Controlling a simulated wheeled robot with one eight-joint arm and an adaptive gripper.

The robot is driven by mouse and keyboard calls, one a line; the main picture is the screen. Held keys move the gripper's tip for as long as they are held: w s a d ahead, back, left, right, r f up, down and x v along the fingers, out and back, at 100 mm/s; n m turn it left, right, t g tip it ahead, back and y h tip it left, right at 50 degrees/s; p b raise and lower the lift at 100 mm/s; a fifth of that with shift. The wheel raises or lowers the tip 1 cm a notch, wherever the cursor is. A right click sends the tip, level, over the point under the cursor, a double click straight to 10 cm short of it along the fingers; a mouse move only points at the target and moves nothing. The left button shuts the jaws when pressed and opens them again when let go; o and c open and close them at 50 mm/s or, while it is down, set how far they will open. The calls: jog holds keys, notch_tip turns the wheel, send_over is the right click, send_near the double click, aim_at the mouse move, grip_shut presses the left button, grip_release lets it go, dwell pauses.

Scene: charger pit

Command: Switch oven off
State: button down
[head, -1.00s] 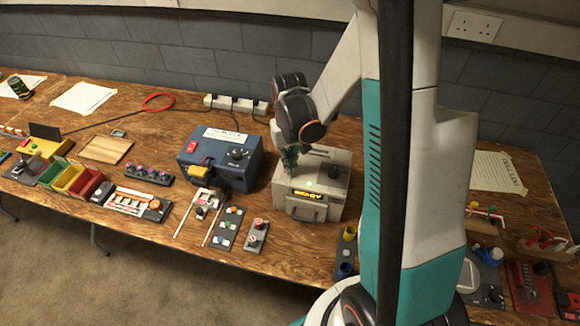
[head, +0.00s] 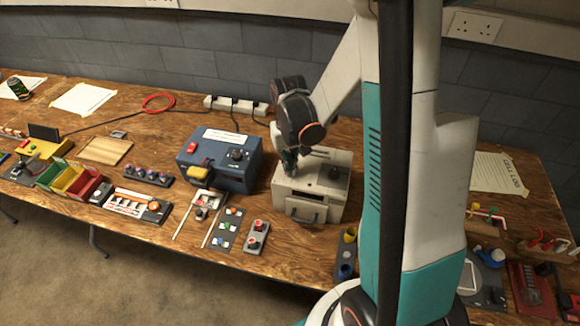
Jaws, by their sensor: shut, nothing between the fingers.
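The oven is most likely the beige box (head: 334,203) on the workbench, with a handled front door, a dark knob (head: 334,174) on its top and a small dark display (head: 305,196) on its front. The display shows no lit text. My gripper (head: 289,172) points down at the top left part of the box, its fingers closed and empty. Whether the fingertips touch the box cannot be told, as the wrist hides part of that area.
A blue box (head: 222,176) with a red switch and a knob stands close to the left. A panel with red buttons (head: 255,238) lies in front. A power strip (head: 236,105) is behind. My arm blocks the view to the right.

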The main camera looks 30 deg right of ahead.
jog(key=shift+r+p, duration=2.1)
jog(key=shift+r, duration=1.2)
jog(key=s+a+r+n+t+b, duration=0.3)
jog(key=s+a+r+t, duration=0.4)
jog(key=s+a+r, duration=0.3)
jog(key=shift+b+v, duration=0.75)
jog(key=shift+v, duration=1.65)
jog(key=shift+w+d+r, duration=0.1)
jog(key=shift+w+d, duration=0.05)
jog(key=shift+w, duration=0.15)
